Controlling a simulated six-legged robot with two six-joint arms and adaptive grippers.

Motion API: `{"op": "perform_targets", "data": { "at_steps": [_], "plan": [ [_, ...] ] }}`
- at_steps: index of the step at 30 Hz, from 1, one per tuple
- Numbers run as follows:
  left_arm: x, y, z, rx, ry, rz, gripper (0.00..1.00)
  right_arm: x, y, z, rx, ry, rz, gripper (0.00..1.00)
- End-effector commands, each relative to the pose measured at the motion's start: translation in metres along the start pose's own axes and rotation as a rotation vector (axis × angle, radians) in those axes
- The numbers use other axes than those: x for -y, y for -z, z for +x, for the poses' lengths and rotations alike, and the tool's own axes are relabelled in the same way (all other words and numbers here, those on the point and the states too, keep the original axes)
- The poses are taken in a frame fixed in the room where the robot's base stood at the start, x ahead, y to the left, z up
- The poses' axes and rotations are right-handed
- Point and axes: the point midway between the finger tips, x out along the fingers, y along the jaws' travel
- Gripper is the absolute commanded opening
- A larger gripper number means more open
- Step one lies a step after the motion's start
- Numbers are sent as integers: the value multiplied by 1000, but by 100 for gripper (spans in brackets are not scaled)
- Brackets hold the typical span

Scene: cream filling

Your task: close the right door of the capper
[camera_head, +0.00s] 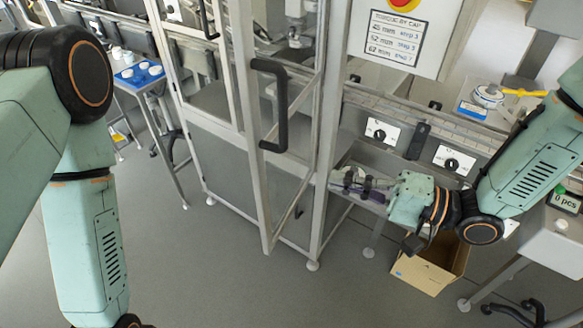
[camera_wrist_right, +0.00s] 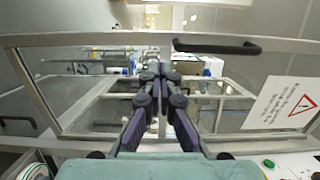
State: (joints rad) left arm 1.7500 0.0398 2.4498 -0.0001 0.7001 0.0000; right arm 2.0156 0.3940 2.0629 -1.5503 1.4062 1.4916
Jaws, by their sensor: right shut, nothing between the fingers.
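The capper's right door (camera_head: 249,135) is a tall clear panel in a grey metal frame with a black handle (camera_head: 281,105). It stands partly open, its lower free corner swung out toward me. My right gripper (camera_head: 338,182) is shut and empty, to the right of the door by the capper's front post, fingers pointing left. In the right wrist view the shut fingertips (camera_wrist_right: 160,70) appear in front of the door's clear panel, with the handle (camera_wrist_right: 215,47) beyond them. I cannot tell whether they touch the door. My left arm is at the left; its gripper is out of frame.
A control panel with black knobs (camera_head: 453,163) and a red-and-yellow stop button (camera_head: 403,3) lies right of the door. A cardboard box (camera_head: 428,272) stands on the floor below my right arm. A small table with a blue tray (camera_head: 139,75) is at the left. The floor in front is clear.

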Motion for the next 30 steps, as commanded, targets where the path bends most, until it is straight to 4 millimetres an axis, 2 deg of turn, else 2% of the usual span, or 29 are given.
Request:
{"op": "perform_targets", "data": {
  "at_steps": [21,30],
  "plan": [
    [0,0,-9,0,0,0,48,0,-3,78,4,-2,-1,0],
    [0,0,-12,0,0,0,48,0,-2,96,1,-1,-1,0]
  ]
}}
